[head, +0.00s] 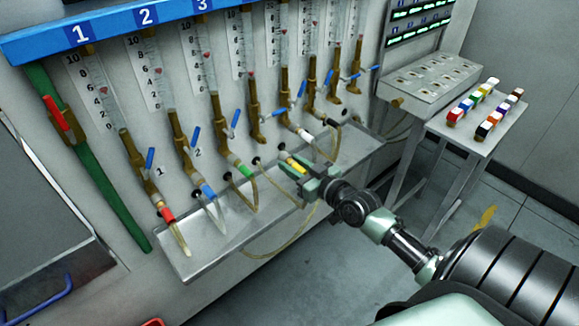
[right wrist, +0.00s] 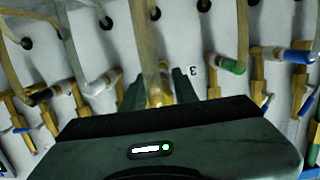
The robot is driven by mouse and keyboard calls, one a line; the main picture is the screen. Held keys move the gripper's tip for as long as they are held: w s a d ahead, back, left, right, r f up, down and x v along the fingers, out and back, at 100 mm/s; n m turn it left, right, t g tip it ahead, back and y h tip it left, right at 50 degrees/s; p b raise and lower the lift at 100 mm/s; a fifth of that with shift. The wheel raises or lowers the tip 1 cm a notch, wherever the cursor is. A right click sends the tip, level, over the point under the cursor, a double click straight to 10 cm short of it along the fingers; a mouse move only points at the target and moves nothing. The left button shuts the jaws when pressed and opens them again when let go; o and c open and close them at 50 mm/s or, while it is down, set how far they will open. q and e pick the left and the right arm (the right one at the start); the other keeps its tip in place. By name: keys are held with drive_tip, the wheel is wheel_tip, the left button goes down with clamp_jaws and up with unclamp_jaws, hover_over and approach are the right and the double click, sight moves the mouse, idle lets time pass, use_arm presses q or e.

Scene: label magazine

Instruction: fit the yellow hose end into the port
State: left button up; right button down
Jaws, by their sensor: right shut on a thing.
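The yellow hose end (head: 293,164) is held at the tip of my right gripper (head: 303,178), in front of the wall panel. In the right wrist view, the tan hose runs down between the two fingers of my right gripper (right wrist: 158,88), and its yellow end (right wrist: 157,99) shows just above the dark palm. The gripper is shut on it. A brass fitting (head: 256,125) up and left of the hose end shows no coloured hose on it. I cannot tell which port is the one for yellow, nor whether the hose end touches one. My left gripper is not in view.
Neighbouring fittings carry red (head: 167,213), blue (head: 207,191), green (head: 245,171) and white (head: 303,134) hose ends. A metal drip tray (head: 190,265) runs below them. A side table (head: 480,138) with coloured blocks stands at the right. Loose hoses hang close to my gripper.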

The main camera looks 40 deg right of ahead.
drive_tip(key=shift+w+r+p, duration=0.1)
drive_tip(key=shift+p, duration=0.2)
drive_tip(key=shift+w, duration=0.25)
drive_tip(key=shift+w+a+b, duration=0.15)
drive_tip(key=shift+w+b, duration=0.15)
drive_tip(key=shift+w, duration=1.05)
drive_tip(key=shift+w+a+b, duration=0.1)
drive_tip(key=shift+w+b, duration=0.2)
drive_tip(key=shift+w, duration=1)
drive_tip(key=shift+p, duration=0.45)
drive_tip(key=shift+w+a+b, duration=0.15)
drive_tip(key=shift+w+b, duration=0.35)
drive_tip(key=shift+w, duration=0.7)
drive_tip(key=c, duration=1)
unclamp_jaws()
drive_tip(key=s, duration=0.7)
drive_tip(key=shift+d+r+b, duration=0.3)
drive_tip(key=shift+r+b, duration=0.05)
drive_tip(key=shift+s+r, duration=0.15)
drive_tip(key=shift+s, duration=0.2)
